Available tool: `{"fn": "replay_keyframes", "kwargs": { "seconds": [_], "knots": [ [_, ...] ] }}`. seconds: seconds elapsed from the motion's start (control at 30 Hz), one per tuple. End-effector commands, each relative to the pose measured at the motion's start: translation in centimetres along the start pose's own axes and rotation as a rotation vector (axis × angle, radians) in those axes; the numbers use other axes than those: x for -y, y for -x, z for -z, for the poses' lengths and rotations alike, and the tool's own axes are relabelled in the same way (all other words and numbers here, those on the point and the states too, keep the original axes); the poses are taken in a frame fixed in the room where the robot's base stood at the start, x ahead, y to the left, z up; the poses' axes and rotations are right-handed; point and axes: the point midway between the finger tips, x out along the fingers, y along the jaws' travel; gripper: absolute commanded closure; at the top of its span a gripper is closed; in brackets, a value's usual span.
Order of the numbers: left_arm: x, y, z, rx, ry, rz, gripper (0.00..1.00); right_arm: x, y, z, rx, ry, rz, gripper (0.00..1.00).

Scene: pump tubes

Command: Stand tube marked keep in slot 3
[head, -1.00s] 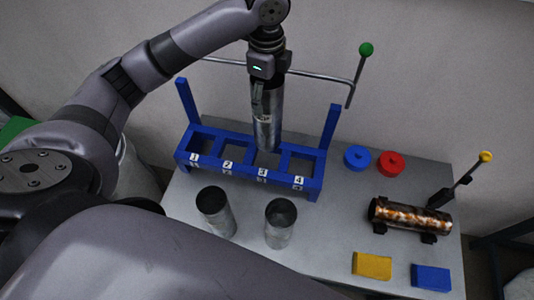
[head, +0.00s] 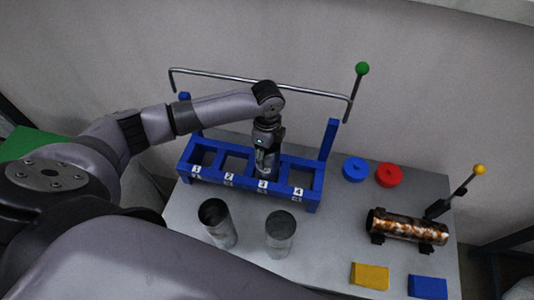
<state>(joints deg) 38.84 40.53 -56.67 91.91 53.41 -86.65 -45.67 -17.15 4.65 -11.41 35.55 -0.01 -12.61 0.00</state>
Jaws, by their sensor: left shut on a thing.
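A blue rack (head: 312,200) with slots numbered 1 to 4 stands on the grey table. My left gripper (head: 267,150) points down over slot 3 and is shut on a metal tube (head: 264,163). The tube is upright, with its lower part down inside slot 3 and a pale label on its side. The gripper covers its top, and whether its base rests on the bottom cannot be seen. The label's writing is too small to read. The other slots look empty. My right gripper is not in view.
Two open metal tubes (head: 217,225) and (head: 280,235) stand in front of the rack. A rusty tube (head: 405,226) lies on a cradle at right. Blue (head: 355,169) and red (head: 389,175) discs and yellow (head: 370,276) and blue (head: 428,287) blocks lie nearby. A rail (head: 310,92) spans behind the rack.

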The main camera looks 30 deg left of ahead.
Motion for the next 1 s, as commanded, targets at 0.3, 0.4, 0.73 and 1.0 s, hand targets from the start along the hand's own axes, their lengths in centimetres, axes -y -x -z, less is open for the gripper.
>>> {"fn": "replay_keyframes", "kwargs": {
  "seconds": [0.3, 0.4, 0.73, 1.0],
  "knots": [
    [0.1, -1.7, 0.0, -0.001, 0.0, 0.004, 0.96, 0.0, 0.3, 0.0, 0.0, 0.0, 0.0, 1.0],
    [0.1, -1.7, 0.0, -0.001, 0.0, 0.004, 0.96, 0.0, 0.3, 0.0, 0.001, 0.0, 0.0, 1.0],
    [0.0, -1.8, 0.0, 0.0, 0.0, 0.001, 0.13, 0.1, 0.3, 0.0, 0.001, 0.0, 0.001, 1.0],
    [0.0, -1.8, 0.0, 0.0, 0.0, 0.001, 0.11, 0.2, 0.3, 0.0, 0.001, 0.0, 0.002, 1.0]
  ]
}}
